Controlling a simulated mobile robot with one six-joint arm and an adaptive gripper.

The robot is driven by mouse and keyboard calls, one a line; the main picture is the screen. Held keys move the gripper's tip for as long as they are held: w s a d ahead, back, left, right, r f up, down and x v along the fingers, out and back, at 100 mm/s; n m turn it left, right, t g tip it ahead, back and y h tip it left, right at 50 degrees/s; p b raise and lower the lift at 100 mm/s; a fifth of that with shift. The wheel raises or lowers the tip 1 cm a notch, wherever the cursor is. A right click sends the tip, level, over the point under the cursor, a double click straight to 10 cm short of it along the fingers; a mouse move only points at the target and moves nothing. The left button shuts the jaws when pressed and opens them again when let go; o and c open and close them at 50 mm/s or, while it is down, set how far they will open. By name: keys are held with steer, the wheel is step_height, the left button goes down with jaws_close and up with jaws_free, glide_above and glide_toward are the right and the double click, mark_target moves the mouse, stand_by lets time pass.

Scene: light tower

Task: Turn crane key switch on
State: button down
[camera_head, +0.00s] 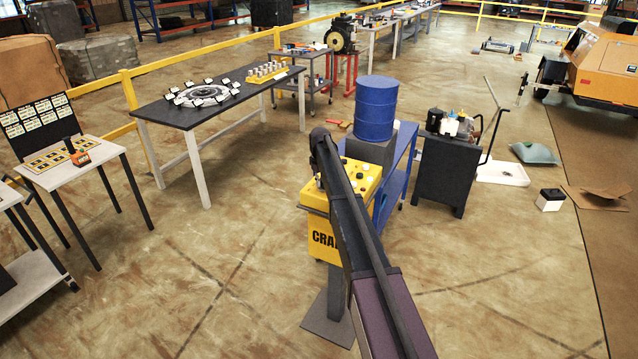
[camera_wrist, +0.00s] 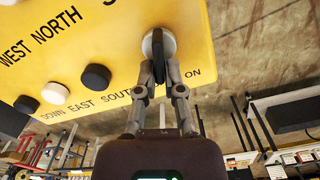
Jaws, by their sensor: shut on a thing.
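The yellow crane control box (camera_head: 318,222) stands on a post in the middle of the head view, with "CRA" readable and the rest hidden behind my arm. In the wrist view its yellow panel (camera_wrist: 120,50) carries black and white buttons and the words WEST, NORTH, DOWN, EAST, SOUTH and ON. The key switch (camera_wrist: 158,42) has a round silver collar and a dark key, near the panel's edge by the word ON. My gripper (camera_wrist: 163,75) is shut on the key. My arm hides the gripper in the head view.
A blue barrel (camera_head: 376,105) stands on a grey block on the blue cart (camera_head: 408,150) just behind the box. A dark cabinet (camera_head: 443,175) stands to the right. A long dark table (camera_head: 212,112) is at the back left. The floor left of the box is clear.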

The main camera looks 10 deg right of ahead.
steer(key=shift+w+d+m, duration=0.1)
steer(key=shift+d+m, duration=0.05)
steer(key=shift+m, duration=0.95)
steer(key=c, duration=0.8)
jaws_free()
steer(key=shift+o, duration=0.2)
steer(key=shift+n, duration=0.3)
